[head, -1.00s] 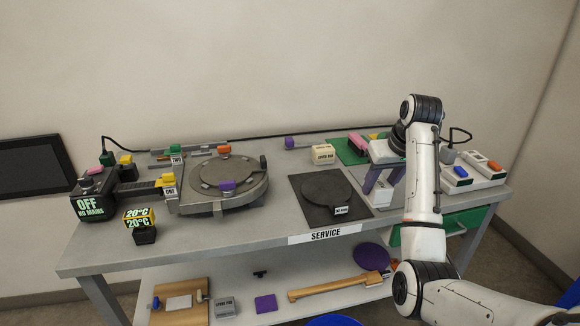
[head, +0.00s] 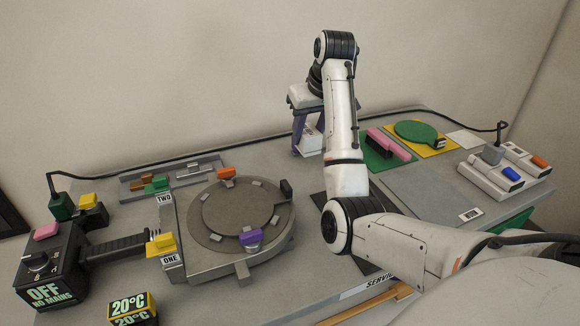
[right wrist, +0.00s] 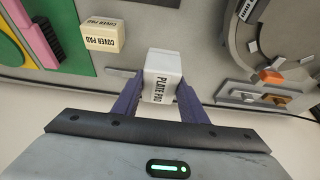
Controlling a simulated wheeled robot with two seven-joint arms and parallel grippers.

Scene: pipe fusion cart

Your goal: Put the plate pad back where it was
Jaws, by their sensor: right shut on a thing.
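The plate pad (right wrist: 162,76) is a small white block with "PLATE PAD" printed on its side. In the right wrist view it sits between the purple fingers of my right gripper (right wrist: 158,92), which is shut on it. In the head view the gripper (head: 308,138) is over the back of the bench, between the round clamp fixture and the green mat, with the white pad (head: 309,142) between its fingers. I cannot tell whether the pad touches the bench. My left gripper is not in view.
A cream cover pad (right wrist: 103,37) lies on the bench near the gripper. The round fixture (head: 235,215) stands to the left, with coloured clamps. The green mat (head: 385,152) with a pink piece and the yellow mat (head: 421,139) lie to the right. My arm hides most of the black mat.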

